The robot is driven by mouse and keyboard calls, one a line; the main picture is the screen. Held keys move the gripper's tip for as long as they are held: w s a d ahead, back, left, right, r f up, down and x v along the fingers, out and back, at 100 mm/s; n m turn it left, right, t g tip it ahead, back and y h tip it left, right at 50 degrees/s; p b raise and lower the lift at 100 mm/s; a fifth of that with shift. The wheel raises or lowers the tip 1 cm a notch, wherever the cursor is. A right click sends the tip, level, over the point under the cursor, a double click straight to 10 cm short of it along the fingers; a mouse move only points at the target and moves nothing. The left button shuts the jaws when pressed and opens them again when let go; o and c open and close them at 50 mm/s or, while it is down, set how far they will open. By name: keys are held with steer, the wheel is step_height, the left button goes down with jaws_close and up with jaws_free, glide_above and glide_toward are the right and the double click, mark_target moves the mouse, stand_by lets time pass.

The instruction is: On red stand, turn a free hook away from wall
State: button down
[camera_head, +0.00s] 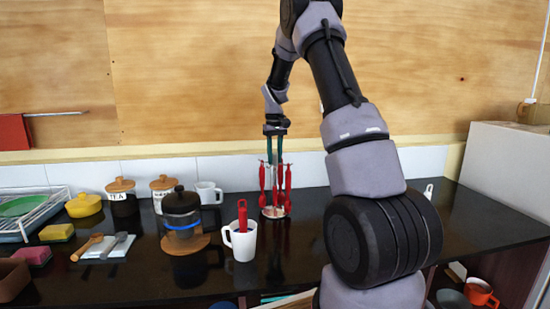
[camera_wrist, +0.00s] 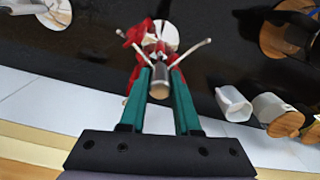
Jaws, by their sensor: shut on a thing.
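The red stand (camera_head: 273,211) is on the dark counter near the tiled wall, with red utensils (camera_head: 287,178) hanging around its post. My gripper (camera_head: 275,157) comes down from above, its teal fingers around the top of the post. In the wrist view my gripper (camera_wrist: 159,85) is shut on the silver post top (camera_wrist: 159,90). Two thin pale hooks, one at left (camera_wrist: 140,55) and one at right (camera_wrist: 192,51), stick out with no utensil visible on their ends, slanting away from the wall. Red utensils crowd the far side and partly hide the other hooks.
A white mug (camera_head: 243,245) with a red utensil (camera_head: 242,215) in it stands in front of the stand. A glass coffee pot (camera_head: 181,210), jars and a white cup (camera_head: 208,193) are to the left. My arm covers the counter at right.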

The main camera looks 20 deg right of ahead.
mark_target(275, 153)
steer(key=n, duration=0.5)
steer(key=shift+n, duration=0.7)
steer(key=c, duration=0.6)
jaws_free()
step_height(275, 153, up, 11)
steer(key=shift+f, duration=0.1)
steer(key=shift+a, duration=0.1)
